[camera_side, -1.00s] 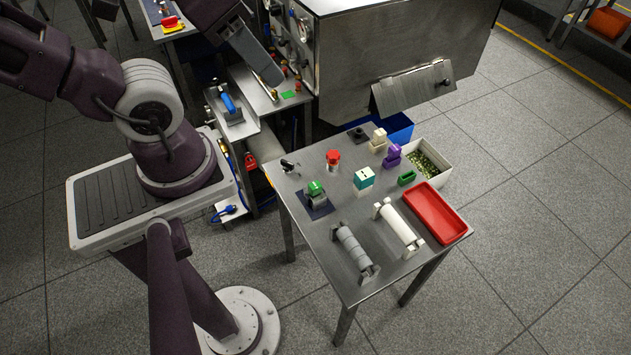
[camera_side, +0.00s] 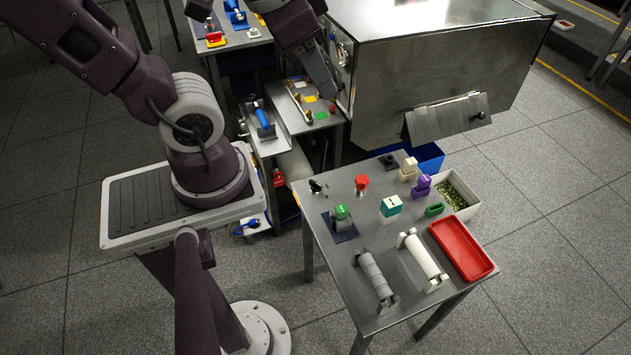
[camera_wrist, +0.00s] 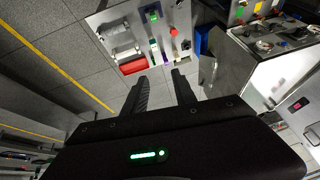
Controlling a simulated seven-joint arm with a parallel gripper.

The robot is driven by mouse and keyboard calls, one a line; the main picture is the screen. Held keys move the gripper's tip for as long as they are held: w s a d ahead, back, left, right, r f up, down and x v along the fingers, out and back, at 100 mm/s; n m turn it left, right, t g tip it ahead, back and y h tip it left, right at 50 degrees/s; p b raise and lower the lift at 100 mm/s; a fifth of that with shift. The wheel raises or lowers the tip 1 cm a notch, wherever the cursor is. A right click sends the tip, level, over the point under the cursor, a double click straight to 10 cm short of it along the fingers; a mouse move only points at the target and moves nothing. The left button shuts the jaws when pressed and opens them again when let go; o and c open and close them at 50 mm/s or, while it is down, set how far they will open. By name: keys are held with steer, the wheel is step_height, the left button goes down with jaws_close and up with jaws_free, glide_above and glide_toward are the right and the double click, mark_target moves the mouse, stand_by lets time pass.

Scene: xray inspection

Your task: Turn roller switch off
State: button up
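A small black switch with a silvery lever (camera_side: 316,187) sits at the table's left corner in the side view. A green-topped device (camera_side: 341,212) stands on a dark pad near it; it also shows in the wrist view (camera_wrist: 153,13). I cannot tell from the pictures which control is the roller switch, or whether it is on. A grey roller (camera_side: 373,276) and a white roller (camera_side: 422,259) lie in holders at the table's front. My gripper (camera_wrist: 160,75) is open and empty, with its fingers apart, well away from the table. In the side view its fingertips cannot be made out clearly.
The table (camera_side: 325,258) also holds a red button (camera_side: 361,183), a red tray (camera_side: 463,249) and several coloured blocks. A large metal cabinet (camera_side: 430,70) stands behind it. A side bench (camera_side: 290,112) with knobs and a blue-handled device (camera_side: 262,116) stands left of the cabinet.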

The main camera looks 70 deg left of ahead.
steer(key=w+a+f+m+g+y, duration=0.2)
steer(key=w+a+f, duration=0.4)
steer(key=w+a, duration=0.2)
steer(key=m+g+h, duration=0.3)
steer(key=m, duration=0.6)
glide_above(316, 182)
step_height(316, 182, down, 31)
steer(key=shift+s+f, duration=0.1)
steer(key=shift+f, duration=0.1)
step_height(316, 182, down, 7)
steer(key=shift+f, duration=0.1)
jaws_close()
